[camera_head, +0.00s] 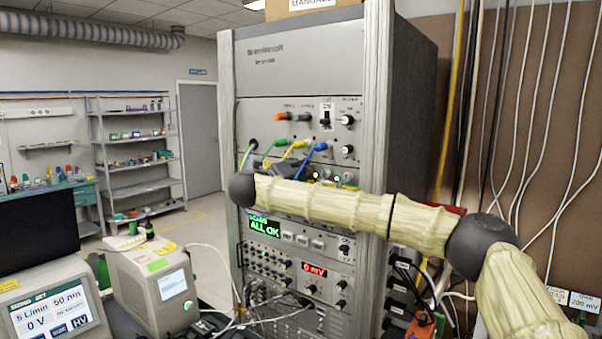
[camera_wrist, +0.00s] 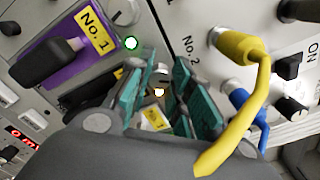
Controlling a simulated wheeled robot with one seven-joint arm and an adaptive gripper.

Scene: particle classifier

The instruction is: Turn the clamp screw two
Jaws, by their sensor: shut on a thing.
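In the wrist view, my gripper (camera_wrist: 160,88) has its teal-padded fingers close together at the grey panel, below the printed "No.2" label. It is shut on a small part between the pads, which I take to be clamp screw two; the fingers hide most of it, and its turn angle cannot be read. To the left, a black handle (camera_wrist: 50,62) sits on a purple plate with a yellow "No.1" tag (camera_wrist: 94,33). In the head view, my pale arm crosses the rack front and hides much of the area around the gripper.
A yellow plug and cable (camera_wrist: 240,60) curve close to the right of my fingers, with a blue plug (camera_wrist: 245,102) behind. The tall rack (camera_head: 290,65) has a green "ALL OK" display (camera_head: 265,227). A bench instrument (camera_head: 155,280) and a monitor (camera_head: 38,240) stand at left.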

